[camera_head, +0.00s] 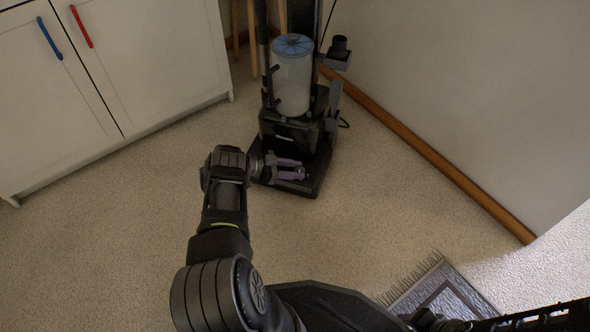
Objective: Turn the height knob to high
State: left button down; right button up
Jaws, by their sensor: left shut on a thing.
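A black upright vacuum cleaner (285,130) stands on the carpet, with a clear dust canister (293,82) under a blue lid. My left gripper (298,169) reaches in from the left, low over the front of the vacuum's floor head (312,180). Its two purple fingers lie along the head's top and are shut on the height knob. The knob is small and mostly hidden between the fingers, so its setting cannot be read. Part of my right arm shows at the bottom right edge; its gripper is not visible.
White cabinets (58,124) with a blue and a red handle stand at the left. A wall with a wooden baseboard (430,152) runs along the right. A fringed rug (440,292) lies at the bottom right. The carpet left and right of the vacuum is clear.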

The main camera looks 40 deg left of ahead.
pick_arm(q)
jog(key=c, duration=0.9)
grip_release()
jog(key=shift+c, duration=0.2)
jog(key=p+v, duration=0.1)
jog(key=v, duration=0.6)
jog(key=shift+s+a+r+p, duration=0.15)
jog(key=shift+s+a+p, duration=0.05)
jog(key=shift+s+p, duration=0.15)
